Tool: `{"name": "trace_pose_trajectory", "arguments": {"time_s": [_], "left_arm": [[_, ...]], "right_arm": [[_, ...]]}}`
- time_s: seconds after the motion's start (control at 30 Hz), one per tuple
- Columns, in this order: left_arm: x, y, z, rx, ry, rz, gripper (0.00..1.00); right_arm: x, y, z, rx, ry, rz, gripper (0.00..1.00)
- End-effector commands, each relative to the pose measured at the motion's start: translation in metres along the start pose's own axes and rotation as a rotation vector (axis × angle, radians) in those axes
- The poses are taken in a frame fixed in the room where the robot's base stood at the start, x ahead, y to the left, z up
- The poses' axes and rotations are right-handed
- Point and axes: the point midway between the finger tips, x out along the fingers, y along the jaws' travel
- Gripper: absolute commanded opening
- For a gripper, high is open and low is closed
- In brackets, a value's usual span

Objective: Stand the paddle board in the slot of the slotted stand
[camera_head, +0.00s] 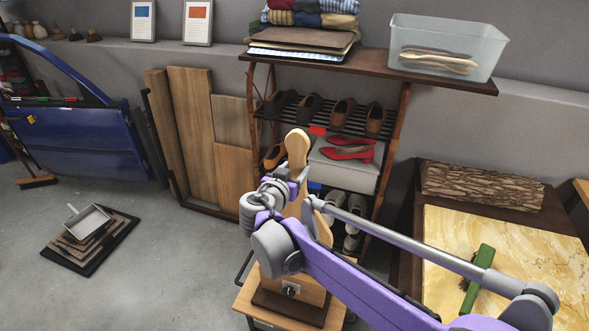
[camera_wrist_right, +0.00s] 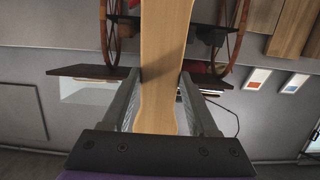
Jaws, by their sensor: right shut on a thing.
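The paddle board (camera_head: 297,147) is light wood with a rounded end. It stands roughly upright in the head view, rounded end up. My right gripper (camera_head: 292,190) is shut on it below that end. In the right wrist view the board (camera_wrist_right: 158,70) runs lengthwise between the two fingers (camera_wrist_right: 158,105). A wooden stand-like piece with a dark base (camera_head: 290,305) is below my right wrist; my arm hides much of it. The slot does not show clearly. I cannot tell whether the board's lower end is in it. My left gripper is not in view.
A wooden-topped cart (camera_head: 247,304) carries the stand. Behind it is a shoe rack (camera_head: 370,60) with shoes and a clear bin (camera_head: 447,48). Leaning planks (camera_head: 192,130) and a blue car door (camera_head: 85,135) are left. A marble-like top (camera_head: 520,250) with a green brush (camera_head: 478,278) is right.

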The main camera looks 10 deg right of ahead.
Motion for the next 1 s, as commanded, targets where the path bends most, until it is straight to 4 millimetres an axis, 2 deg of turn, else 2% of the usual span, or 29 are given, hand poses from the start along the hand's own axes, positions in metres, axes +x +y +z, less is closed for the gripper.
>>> {"name": "trace_pose_trajectory", "arguments": {"time_s": [0.73, 0.77, 0.93, 1.0], "left_arm": [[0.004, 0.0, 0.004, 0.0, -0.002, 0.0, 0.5], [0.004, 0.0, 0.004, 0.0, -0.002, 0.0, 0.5], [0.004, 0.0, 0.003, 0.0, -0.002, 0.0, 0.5], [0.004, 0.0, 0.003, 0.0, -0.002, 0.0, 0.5]], "right_arm": [[0.003, 0.0, 0.011, -0.002, 0.002, 0.0, 0.0], [0.003, 0.0, 0.011, -0.002, 0.003, 0.0, 0.61], [0.003, 0.0, 0.011, -0.001, 0.002, 0.0, 0.92], [0.003, 0.0, 0.011, -0.001, 0.001, 0.0, 0.95]]}}
